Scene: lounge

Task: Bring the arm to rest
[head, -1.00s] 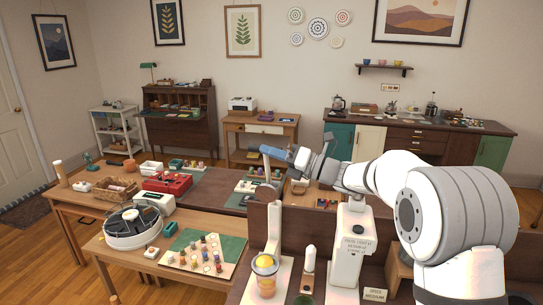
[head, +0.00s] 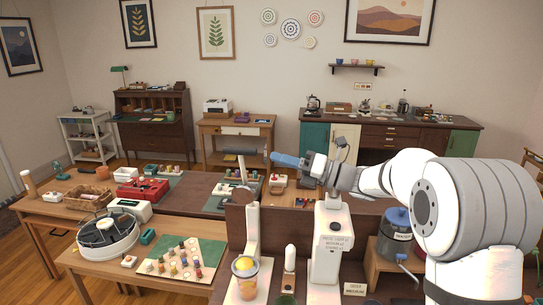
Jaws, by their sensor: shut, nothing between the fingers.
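My arm reaches in from the right side of the head view, with its large white joint near and its wrist extended leftward. My gripper (head: 276,157) is at the far end, a blue part pointing left above the brown table. It is shut, and no object shows in it. The fingertips are small in this view. The gripper hangs clear of the things around it, as far as I can tell.
A white dispenser (head: 330,245) stands below my wrist, with a cup with a yellow top (head: 245,280) to its left. A blue-lidded jar (head: 397,235) is near my arm. A red box (head: 140,188) and round tray device (head: 103,236) stand on left tables.

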